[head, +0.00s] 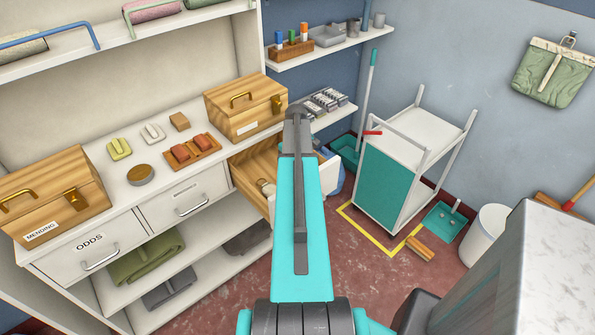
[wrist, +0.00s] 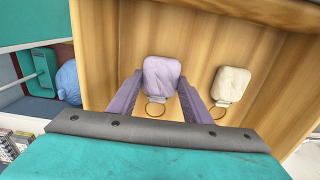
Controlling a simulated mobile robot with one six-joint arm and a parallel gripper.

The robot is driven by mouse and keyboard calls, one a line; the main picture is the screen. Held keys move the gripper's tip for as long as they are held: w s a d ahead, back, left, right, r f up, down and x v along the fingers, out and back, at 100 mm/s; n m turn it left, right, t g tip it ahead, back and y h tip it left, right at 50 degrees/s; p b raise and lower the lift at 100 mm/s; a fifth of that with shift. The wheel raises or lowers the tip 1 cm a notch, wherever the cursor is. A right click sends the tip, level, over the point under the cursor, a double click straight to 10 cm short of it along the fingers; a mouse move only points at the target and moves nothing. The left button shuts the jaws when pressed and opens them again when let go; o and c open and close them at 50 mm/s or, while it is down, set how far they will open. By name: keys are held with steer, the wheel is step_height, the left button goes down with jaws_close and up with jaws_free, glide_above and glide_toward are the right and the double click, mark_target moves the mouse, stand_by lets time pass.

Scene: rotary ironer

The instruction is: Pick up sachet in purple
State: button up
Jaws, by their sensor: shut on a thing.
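The purple sachet (wrist: 163,70) is a small pale lilac pad with a thin ring at its lower end, inside the open wooden drawer (wrist: 107,40). My gripper (wrist: 161,78) has one finger on each side of the sachet and is shut on it. Whether the sachet touches the drawer floor is hard to tell. A cream sachet (wrist: 232,84) with a similar ring lies to its right, apart from my fingers. In the head view the open drawer (head: 244,170) is partly hidden by my arm, which covers my gripper and the purple sachet.
Drawer walls stand close around my gripper. A wooden box (head: 245,108) sits on the counter above the drawer. A shelf (head: 330,118) with grey packs is behind.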

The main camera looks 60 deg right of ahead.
step_height(320, 180, up, 9)
steer(key=shift+f+b, duration=0.2)
steer(key=shift+b, duration=0.7)
steer(key=shift+r, duration=0.1)
stand_by(1.1)
